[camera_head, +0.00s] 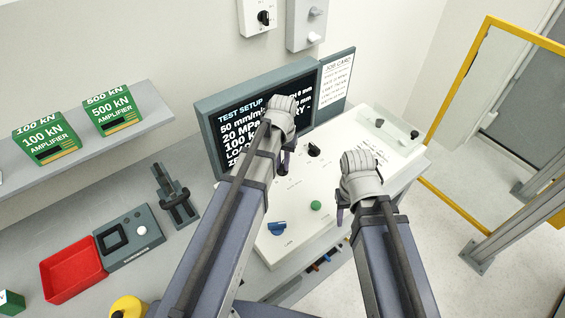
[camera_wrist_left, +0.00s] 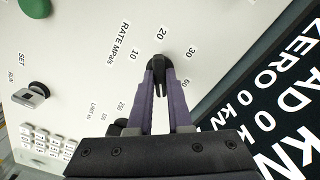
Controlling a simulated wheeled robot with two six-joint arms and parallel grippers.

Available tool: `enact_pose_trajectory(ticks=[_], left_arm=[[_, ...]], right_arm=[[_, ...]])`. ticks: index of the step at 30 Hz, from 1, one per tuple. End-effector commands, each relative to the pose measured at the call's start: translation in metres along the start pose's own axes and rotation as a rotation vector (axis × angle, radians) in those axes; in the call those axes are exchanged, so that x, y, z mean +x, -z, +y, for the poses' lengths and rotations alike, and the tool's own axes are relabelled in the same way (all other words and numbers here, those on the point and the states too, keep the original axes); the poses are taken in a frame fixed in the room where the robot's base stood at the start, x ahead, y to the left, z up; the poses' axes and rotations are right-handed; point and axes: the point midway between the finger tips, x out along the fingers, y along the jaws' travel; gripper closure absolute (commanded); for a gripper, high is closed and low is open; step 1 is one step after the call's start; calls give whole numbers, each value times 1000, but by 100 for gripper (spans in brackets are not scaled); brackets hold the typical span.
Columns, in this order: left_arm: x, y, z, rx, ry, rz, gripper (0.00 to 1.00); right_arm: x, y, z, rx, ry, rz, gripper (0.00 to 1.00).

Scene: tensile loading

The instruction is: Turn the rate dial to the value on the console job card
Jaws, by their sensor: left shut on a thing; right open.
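The rate dial (camera_wrist_left: 158,63) is a small black knob on the pale console (camera_head: 295,190), with the marks 10, 20, 30 and 60 around it in the left wrist view. My left gripper (camera_wrist_left: 158,70) is shut on it from above. In the head view my left gripper (camera_head: 284,165) hides the dial. Which mark the dial points to cannot be told. The job card (camera_head: 337,80) is a white sheet beside the screen; its lines are too small to read. My right gripper (camera_head: 341,214) is open and empty above the console's right side.
The dark screen (camera_head: 243,150) behind my left gripper shows "TEST SETUP" and a line starting "20 MPa". A black knob (camera_head: 313,149), a green button (camera_head: 316,205) and a blue knob (camera_head: 277,228) stand on the console. A red tray (camera_head: 72,270) lies at left.

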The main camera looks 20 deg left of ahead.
Motion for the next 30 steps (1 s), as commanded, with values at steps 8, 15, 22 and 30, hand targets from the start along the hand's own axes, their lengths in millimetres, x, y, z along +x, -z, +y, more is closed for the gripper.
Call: enact_pose_trajectory(ticks=[8, 15, 22, 30], left_arm=[[0, 0, 0, 88, 0, 0, 100], [0, 0, 0, 110, 0, 0, 100], [0, 0, 0, 110, 0, 0, 100], [0, 0, 0, 109, 0, 0, 62]], right_arm=[[0, 0, 0, 0, 0, 0, 50], [0, 0, 0, 0, 0, 0, 50], [0, 0, 0, 0, 0, 0, 50], [0, 0, 0, 0, 0, 0, 50]])
